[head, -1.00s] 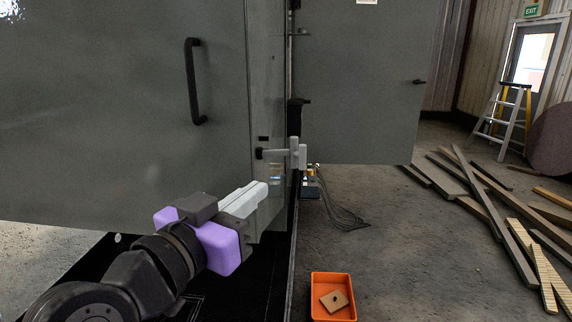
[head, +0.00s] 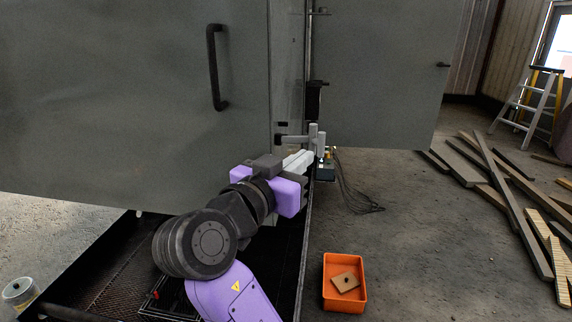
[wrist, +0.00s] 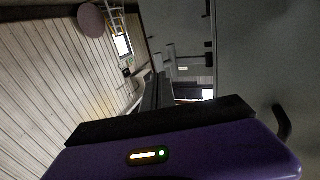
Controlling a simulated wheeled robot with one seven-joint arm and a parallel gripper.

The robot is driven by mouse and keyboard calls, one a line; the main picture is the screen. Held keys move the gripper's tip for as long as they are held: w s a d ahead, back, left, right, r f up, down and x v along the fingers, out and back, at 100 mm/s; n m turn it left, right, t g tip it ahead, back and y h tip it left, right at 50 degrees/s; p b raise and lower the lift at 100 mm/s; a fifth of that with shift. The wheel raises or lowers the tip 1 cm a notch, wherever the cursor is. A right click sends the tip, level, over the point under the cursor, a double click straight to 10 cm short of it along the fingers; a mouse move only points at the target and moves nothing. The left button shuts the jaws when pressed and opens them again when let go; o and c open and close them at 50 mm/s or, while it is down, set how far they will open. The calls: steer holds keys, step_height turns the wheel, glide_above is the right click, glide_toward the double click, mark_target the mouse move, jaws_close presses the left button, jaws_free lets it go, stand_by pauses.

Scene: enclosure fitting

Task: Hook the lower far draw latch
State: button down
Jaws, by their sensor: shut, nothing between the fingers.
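The draw latch (head: 312,137) is a light grey lever-and-bracket piece low on the edge of the grey enclosure, beside the open door. My gripper (head: 304,157), with pale fingers on a purple body, is shut and empty. In the head view its tips overlap the area just below the latch; whether they touch it I cannot tell. In the wrist view a pale bracket shape (wrist: 166,57), seemingly the latch, shows above the dark purple gripper body. The latch's lower part is partly hidden by the fingers.
The grey enclosure front (head: 130,110) with a black handle (head: 215,68) fills the left. The open door (head: 380,80) stands to the right. An orange bin (head: 344,299) holding a tan block sits on the floor. Planks (head: 505,190) lie at far right; floor between is mostly clear.

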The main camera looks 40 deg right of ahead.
mark_target(320, 146)
steer(key=shift+p+x, duration=0.6)
steer(key=shift+x, duration=1.85)
